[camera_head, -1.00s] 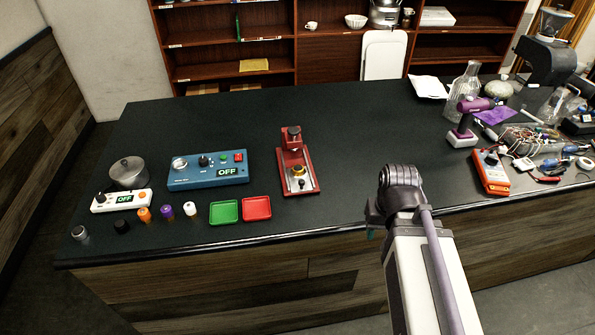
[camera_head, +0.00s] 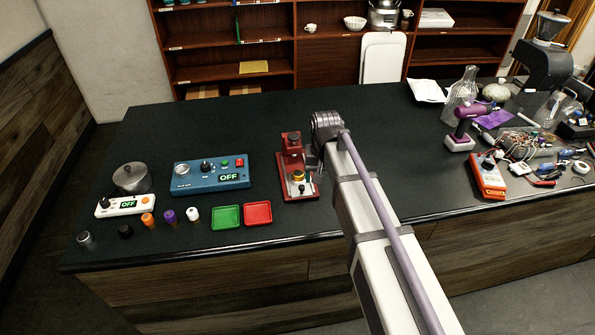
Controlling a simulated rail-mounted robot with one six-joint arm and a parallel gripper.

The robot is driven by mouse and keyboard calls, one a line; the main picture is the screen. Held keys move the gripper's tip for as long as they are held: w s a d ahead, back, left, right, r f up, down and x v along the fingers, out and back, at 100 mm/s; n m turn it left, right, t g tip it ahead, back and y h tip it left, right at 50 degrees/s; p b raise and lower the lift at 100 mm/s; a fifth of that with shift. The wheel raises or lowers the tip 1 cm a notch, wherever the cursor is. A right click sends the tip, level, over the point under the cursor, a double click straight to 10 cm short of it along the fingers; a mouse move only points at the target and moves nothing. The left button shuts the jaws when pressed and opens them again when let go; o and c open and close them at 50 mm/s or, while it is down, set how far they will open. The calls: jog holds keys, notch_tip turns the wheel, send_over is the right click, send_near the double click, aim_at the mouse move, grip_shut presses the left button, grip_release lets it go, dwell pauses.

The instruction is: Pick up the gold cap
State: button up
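A small gold cap (camera_head: 298,176) sits on the lower part of the red press-like stand (camera_head: 291,154), in the middle of the dark counter. My arm reaches in from the lower right, and its wrist is just right of the stand's upper part. Only a dark bit of my gripper (camera_head: 313,158) shows beneath the wrist, beside the stand and to the upper right of the gold cap. Its fingertips are hidden, so I cannot tell whether it is open or shut.
Left of the stand are a blue control box (camera_head: 210,174) reading OFF, a green tray (camera_head: 227,217), a red tray (camera_head: 258,212) and several small knobs or caps. An orange meter (camera_head: 488,176) and loose tools crowd the right. The counter's back middle is clear.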

aim_at(298, 173)
jog(key=w+a+m, duration=0.4)
jog(key=w+a, duration=0.4)
jog(key=w, duration=0.4)
jog(key=shift+m, duration=0.6)
jog(key=f+b, duration=1)
jog(key=b, duration=0.1)
jog(key=shift+s+d+f, duration=0.25)
jog(key=shift+r, duration=0.25)
jog(key=c, duration=1.1)
notch_tip(298, 173, up, 10)
jog(key=p, duration=1)
jog(key=shift+c, duration=0.2)
